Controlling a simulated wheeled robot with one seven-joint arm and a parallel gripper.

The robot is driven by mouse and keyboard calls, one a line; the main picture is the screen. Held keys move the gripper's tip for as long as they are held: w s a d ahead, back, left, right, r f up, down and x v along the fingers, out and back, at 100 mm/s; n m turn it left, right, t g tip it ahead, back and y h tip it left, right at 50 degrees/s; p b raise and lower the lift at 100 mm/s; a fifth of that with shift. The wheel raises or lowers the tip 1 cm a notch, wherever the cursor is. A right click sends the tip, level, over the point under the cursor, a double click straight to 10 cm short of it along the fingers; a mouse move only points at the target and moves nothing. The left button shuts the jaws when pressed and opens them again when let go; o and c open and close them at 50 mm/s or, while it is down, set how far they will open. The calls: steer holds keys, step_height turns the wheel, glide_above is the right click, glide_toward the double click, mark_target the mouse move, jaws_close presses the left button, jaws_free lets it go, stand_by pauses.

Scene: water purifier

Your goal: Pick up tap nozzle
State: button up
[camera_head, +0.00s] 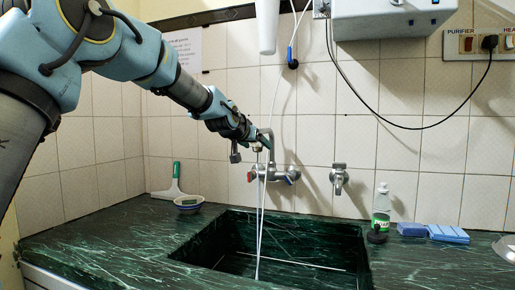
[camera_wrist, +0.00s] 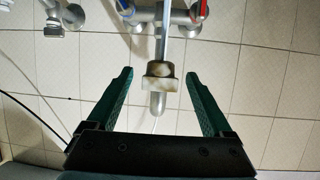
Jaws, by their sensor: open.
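The tap nozzle (camera_wrist: 160,76) is a beige, worn-looking fitting with a pale rounded tip, and it shows in the wrist view between my two green fingers. My gripper (camera_wrist: 158,73) is open, with one finger on each side of the nozzle and a visible gap on both sides. In the head view my gripper (camera_head: 262,139) is at the end of the arm, just above the wall tap. The nozzle (camera_head: 257,149) is small there and partly hidden by the gripper.
The wall tap (camera_head: 272,175) with red and blue marks is close below my gripper. A thin white tube (camera_head: 261,215) hangs into the dark green sink (camera_head: 205,243). A second tap (camera_head: 340,178), a bottle (camera_head: 381,208) and blue sponges (camera_head: 447,233) are to the right.

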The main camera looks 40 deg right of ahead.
jaws_close()
stand_by(0.5)
steer(key=s+a+p, duration=0.2)
steer(key=s+a, duration=0.2)
steer(key=a, duration=0.4)
steer(key=s+a+p, duration=0.3)
steer(key=s+a, duration=0.1)
steer(key=a, duration=0.3)
steer(key=shift+s+a, duration=0.35)
steer(key=shift+a, duration=0.05)
